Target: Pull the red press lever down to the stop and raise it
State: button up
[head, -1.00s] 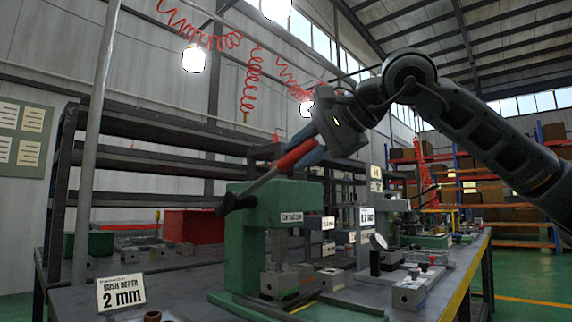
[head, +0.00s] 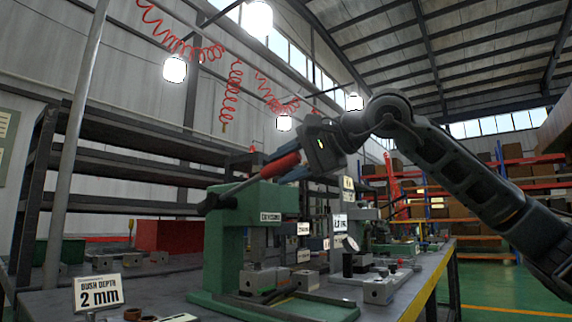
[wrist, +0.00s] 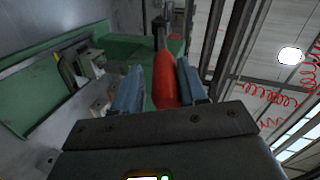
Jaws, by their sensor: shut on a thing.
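The green press (head: 233,240) stands on the workbench in the head view. Its lever (head: 240,186) slopes up to the right from a pivot at the top left of the press, ending in a red grip (head: 281,164). My gripper (head: 284,168) is shut on the red grip, above the press head. In the wrist view the red grip (wrist: 164,80) lies between the two blue-grey fingers. The press body (wrist: 140,48) shows behind it. Valve blocks (head: 258,279) sit on the press base under the head.
A "BUSH DEPTH 2 mm" sign (head: 98,293) stands at the front left of the bench. A red bin (head: 168,236) and dark shelves (head: 130,150) are behind. More blocks and a second press (head: 372,238) stand to the right. Red coiled hoses (head: 228,95) hang overhead.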

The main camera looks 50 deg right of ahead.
jog(key=o, duration=0.4)
jog(key=shift+c, duration=0.2)
jog(key=shift+p+v, duration=1.05)
jog(key=shift+v, duration=2.85)
